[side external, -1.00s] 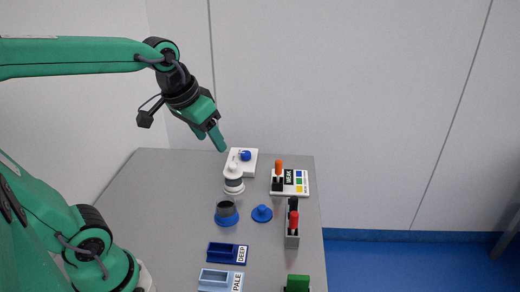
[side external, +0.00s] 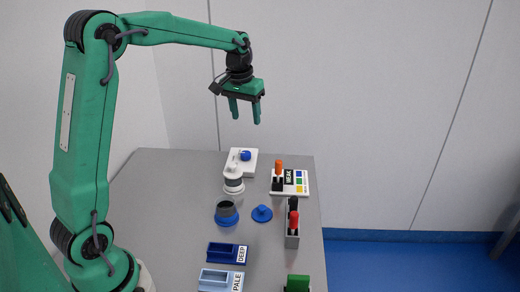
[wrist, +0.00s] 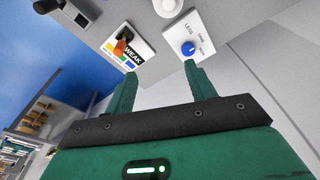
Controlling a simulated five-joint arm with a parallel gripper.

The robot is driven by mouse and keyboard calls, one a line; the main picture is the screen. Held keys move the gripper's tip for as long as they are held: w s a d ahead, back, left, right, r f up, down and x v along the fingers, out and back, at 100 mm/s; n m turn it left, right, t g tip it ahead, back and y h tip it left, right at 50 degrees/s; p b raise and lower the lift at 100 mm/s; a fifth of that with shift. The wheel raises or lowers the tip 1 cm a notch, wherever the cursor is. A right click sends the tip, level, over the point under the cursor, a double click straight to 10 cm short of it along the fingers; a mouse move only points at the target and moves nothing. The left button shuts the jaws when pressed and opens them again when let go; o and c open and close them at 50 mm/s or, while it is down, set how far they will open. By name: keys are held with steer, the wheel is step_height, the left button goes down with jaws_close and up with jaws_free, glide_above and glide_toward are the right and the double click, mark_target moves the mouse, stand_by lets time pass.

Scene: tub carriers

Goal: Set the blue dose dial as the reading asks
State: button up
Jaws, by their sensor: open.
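The blue dose dial (side external: 246,155) sits on a white plate (side external: 236,167) at the far end of the grey table. In the wrist view the blue dial (wrist: 188,48) has a pale mark on its edge, and its plate reads "LESS" on one side; the other lettering is too small to read. A white board (side external: 299,187) reading "WEAK" (wrist: 133,53) carries coloured squares and an orange-topped piece (side external: 278,165). My gripper (side external: 246,114) is open and empty, fingers pointing down, in the air above the dial's end of the table, apart from the dial.
A white round device (side external: 233,181) stands close in front of the dial plate. Nearer are a blue-based grey cup (side external: 227,214), a blue lid (side external: 262,213), a grey holder (side external: 292,240) with red and black pieces, and trays marked DEEP (side external: 223,252) and PALE (side external: 216,279). The table's left side is clear.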

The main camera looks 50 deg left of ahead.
steer(key=n+g, duration=0.2)
glide_above(246, 153)
step_height(246, 153, down, 12)
steer(key=shift+a+r, duration=0.1)
steer(key=shift+a, duration=0.05)
steer(key=shift+f, duration=3.95)
steer(key=c, duration=1)
steer(key=shift+o, duration=0.2)
